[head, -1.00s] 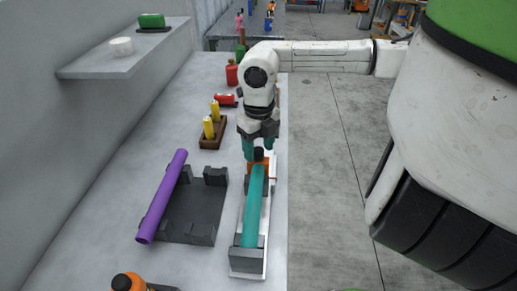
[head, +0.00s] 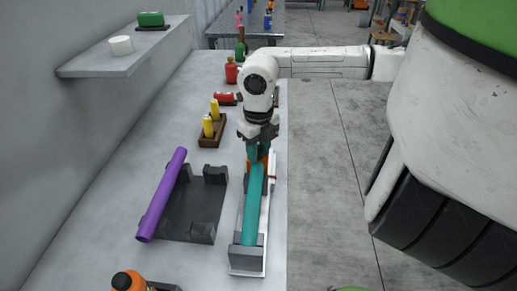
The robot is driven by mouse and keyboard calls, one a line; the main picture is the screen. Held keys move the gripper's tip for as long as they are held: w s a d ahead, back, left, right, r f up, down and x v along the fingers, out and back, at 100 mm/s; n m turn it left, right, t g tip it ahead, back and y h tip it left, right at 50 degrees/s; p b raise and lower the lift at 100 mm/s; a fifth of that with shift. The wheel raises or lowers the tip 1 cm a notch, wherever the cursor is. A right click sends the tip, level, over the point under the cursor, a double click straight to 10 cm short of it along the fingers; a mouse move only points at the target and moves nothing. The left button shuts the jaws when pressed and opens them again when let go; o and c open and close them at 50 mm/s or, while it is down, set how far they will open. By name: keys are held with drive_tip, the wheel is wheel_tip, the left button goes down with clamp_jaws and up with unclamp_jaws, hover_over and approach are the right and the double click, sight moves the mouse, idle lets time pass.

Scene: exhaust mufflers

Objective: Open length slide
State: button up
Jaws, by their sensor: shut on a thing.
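The length gauge is a long white base (head: 268,226) with a grey end block (head: 247,258) at its near end. A teal tube (head: 252,205) lies lengthwise along it. The orange length slide (head: 265,161) is at the far end of the tube. I cannot tell whether the slide touches the tube's end.
Left of the gauge, a purple tube (head: 162,195) lies on a dark grey fixture (head: 193,210). Behind are a brown holder with yellow pieces (head: 208,127), a red piece (head: 225,98) and a red bottle (head: 231,72). An orange-capped item (head: 127,281) stands at the near edge.

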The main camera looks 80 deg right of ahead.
clamp_jaws()
drive_tip(key=d+b, duration=0.3)
drive_tip(key=d, duration=0.3)
drive_tip(key=shift+w+d+b, duration=0.25)
drive_tip(key=shift+d+b, duration=0.05)
drive_tip(key=o, duration=0.9)
unclamp_jaws()
